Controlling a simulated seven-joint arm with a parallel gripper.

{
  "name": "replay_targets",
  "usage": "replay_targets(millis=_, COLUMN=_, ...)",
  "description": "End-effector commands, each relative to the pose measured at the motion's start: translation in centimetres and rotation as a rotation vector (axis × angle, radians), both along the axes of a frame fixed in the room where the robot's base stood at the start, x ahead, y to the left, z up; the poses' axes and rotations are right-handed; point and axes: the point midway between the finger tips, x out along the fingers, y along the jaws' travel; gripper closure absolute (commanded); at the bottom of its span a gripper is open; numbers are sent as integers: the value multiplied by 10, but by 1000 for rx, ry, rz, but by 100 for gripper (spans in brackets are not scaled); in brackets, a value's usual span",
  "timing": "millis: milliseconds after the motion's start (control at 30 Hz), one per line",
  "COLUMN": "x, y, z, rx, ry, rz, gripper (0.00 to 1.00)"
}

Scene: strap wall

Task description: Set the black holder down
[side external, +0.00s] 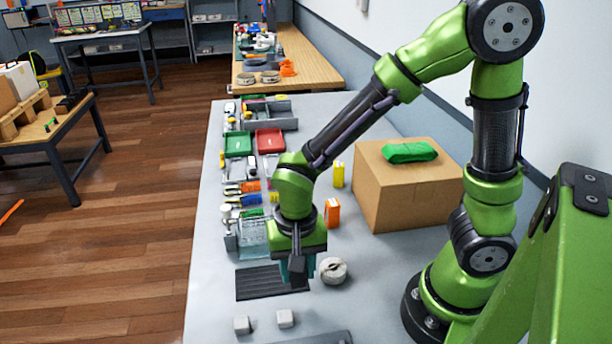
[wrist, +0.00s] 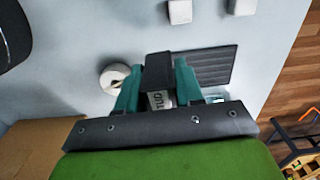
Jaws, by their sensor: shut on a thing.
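My gripper (side external: 294,272) points down over the grey table and its teal fingers (wrist: 157,85) are shut on the black holder (wrist: 158,70). The holder (side external: 298,265) is a small dark block. A silvery piece with lettering (wrist: 161,100) shows between the fingers, just under the holder in the wrist view. The dark ribbed mat (side external: 262,282) lies on the table beside the gripper, and it also shows in the wrist view (wrist: 215,66). Whether the holder touches the mat or table cannot be told; its underside is hidden.
A white roll (side external: 333,270) stands close to the right of the gripper. Two small pale blocks (side external: 241,325) (side external: 285,318) sit at the near end. A cardboard box (side external: 410,195) with a green strap bundle (side external: 409,152) stands behind. Trays (side external: 270,141) and tools fill the far left side.

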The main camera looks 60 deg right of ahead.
Motion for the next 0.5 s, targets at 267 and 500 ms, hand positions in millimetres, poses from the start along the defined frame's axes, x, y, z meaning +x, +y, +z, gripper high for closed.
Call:
replay_targets(millis=267, x=-5, y=-3, z=45, rx=4, ry=-8, rz=-1, gripper=98)
replay_targets(millis=500, x=-6, y=-3, z=91, rx=2, ry=-6, rz=-1, gripper=98)
